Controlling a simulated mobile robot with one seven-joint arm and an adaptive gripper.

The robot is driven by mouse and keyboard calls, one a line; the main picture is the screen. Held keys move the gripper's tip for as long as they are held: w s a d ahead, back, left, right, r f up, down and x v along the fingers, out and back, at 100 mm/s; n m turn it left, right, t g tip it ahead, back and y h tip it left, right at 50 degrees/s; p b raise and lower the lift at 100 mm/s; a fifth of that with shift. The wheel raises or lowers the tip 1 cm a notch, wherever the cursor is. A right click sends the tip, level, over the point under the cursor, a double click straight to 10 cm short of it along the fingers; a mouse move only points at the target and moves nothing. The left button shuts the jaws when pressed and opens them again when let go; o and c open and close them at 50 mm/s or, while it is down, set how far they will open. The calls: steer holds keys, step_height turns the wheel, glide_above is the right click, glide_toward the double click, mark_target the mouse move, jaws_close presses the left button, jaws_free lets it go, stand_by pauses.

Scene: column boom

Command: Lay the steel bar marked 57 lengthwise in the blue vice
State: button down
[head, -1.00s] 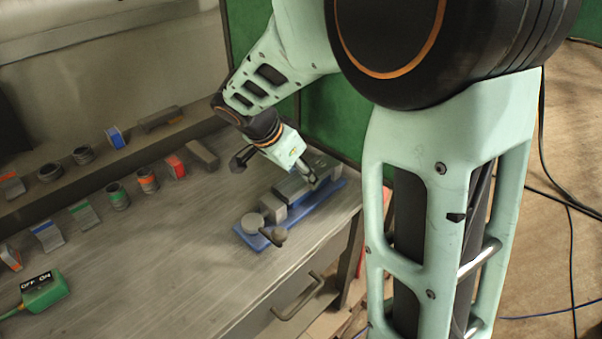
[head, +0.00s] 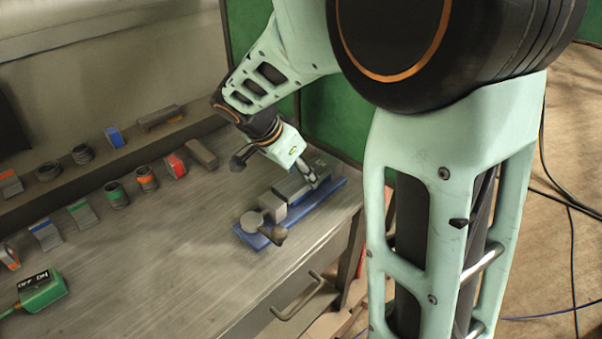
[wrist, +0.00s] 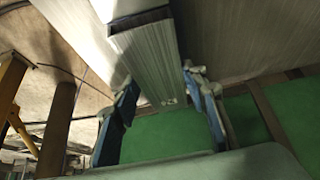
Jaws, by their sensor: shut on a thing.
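The blue vice (head: 300,220) lies on the bench near its right end, with grey jaw blocks, a round part and a dark handle at its near end. My gripper (head: 313,183) is low over its far half. In the wrist view my gripper (wrist: 160,75) has a finger on each side of a grey steel bar (wrist: 148,60) and is shut on it. Small pale marks show near the bar's lower end, too blurred to read. In the head view the bar is hard to tell from the grey vice jaws, so I cannot tell whether it touches the vice bed.
Several colour-banded blocks and rings stand in rows at the left, such as a red-banded block (head: 175,166). A plain grey block (head: 202,153) lies behind the vice. A green switch box (head: 42,290) is at front left. The middle bench is clear. A green panel (head: 335,120) stands behind.

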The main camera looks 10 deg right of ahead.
stand_by(0.4)
steer(key=c, duration=1.1)
jaws_free()
